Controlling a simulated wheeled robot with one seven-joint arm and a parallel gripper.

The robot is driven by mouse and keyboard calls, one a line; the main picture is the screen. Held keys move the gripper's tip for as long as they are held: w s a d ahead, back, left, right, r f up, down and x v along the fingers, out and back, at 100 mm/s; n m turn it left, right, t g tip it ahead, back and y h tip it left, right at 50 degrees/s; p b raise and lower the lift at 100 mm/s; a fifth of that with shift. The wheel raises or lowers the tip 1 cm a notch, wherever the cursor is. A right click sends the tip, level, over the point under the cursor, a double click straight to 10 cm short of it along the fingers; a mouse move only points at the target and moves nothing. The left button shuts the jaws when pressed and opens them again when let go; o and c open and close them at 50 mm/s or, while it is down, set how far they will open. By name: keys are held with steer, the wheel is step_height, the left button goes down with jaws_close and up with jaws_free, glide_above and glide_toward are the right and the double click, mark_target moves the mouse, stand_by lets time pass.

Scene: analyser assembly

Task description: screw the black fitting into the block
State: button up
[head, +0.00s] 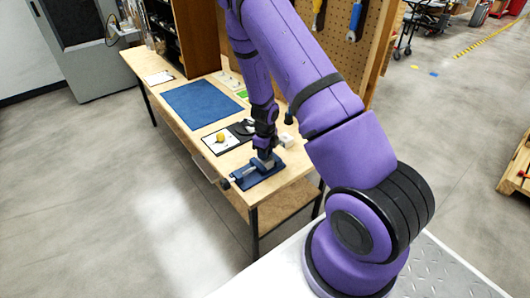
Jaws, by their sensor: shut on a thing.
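My gripper (264,151) points down over the near end of the wooden bench, directly above a blue-grey vise (245,174). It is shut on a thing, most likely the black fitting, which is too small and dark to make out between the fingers. The block seems to be in the vise jaws right under my fingertips, mostly hidden by the gripper. I cannot tell whether the fitting touches the block or how far it sits in it.
The vise stands on a dark blue base (270,178) near the bench's front corner. A white card with a yellow round thing (220,138) lies to the left. A blue mat (203,103) lies farther back. A small white block (286,140) and a pegboard (345,45) are to the right.

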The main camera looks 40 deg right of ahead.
steer(key=shift+m, duration=1)
steer(key=o, duration=1.6)
steer(key=shift+o, duration=0.2)
steer(key=shift+r, duration=2.5)
